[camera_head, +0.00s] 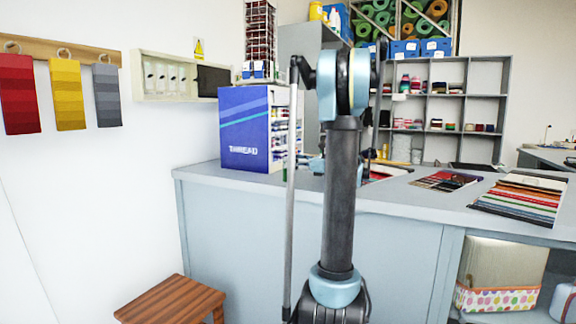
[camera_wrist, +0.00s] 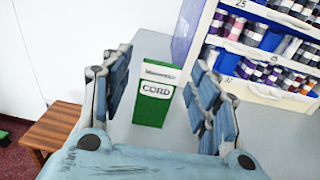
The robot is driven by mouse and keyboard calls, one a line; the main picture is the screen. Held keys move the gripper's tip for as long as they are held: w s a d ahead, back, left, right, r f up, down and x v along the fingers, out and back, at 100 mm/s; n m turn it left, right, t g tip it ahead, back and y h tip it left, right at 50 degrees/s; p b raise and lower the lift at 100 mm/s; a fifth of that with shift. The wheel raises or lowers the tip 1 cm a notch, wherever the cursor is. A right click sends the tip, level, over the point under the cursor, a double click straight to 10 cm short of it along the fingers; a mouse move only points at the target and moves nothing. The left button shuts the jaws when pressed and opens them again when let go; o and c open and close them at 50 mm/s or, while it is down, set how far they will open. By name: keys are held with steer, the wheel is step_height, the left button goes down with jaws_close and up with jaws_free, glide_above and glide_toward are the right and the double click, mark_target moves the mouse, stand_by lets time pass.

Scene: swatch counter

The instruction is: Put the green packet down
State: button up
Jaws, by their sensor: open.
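The green packet (camera_wrist: 155,105), green with a white upper part and the word CORD, stands on the grey counter (camera_wrist: 184,118) in the wrist view. It looks upright. My gripper (camera_wrist: 158,65) is open, with one finger on each side of the packet in the picture and visible gaps between. The fingers do not appear to touch it. In the head view my arm stands in front of this part of the counter (camera_head: 250,188), and I cannot make out the packet there.
A blue thread cabinet (camera_head: 244,130) with spool shelves (camera_wrist: 262,48) stands close right of the packet in the wrist view. A wooden stool (camera_head: 170,302) is on the floor at left. Swatch books (camera_head: 518,199) lie on the counter at right.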

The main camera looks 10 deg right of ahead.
steer(key=v, duration=0.9)
steer(key=shift+s+d, duration=0.15)
steer(key=s+a+f+n+g+h, duration=0.3)
steer(key=s+a+f+n, duration=0.3)
steer(key=s+a, duration=0.25)
steer(key=s+a+f+n+g+h, duration=0.3)
steer(key=s+a+f+n, duration=0.4)
steer(key=s, duration=0.3)
steer(key=s+d+f+n+g+h, duration=0.1)
steer(key=s+d+f+n+h, duration=0.2)
steer(key=s+f+n, duration=0.3)
steer(key=s+d+f+n+g+h, duration=0.1)
steer(key=s+d+f+n+h, duration=0.1)
steer(key=s+f+n+h, duration=0.3)
steer(key=s+f+n, duration=0.1)
steer(key=s+f, duration=0.2)
steer(key=s, duration=0.4)
steer(key=shift+s+d+f+h, duration=0.15)
steer(key=shift+s+d+h, duration=0.15)
steer(key=shift+d+h, duration=0.1)
steer(key=shift+w+f, duration=0.2)
steer(key=shift+w, duration=0.25)
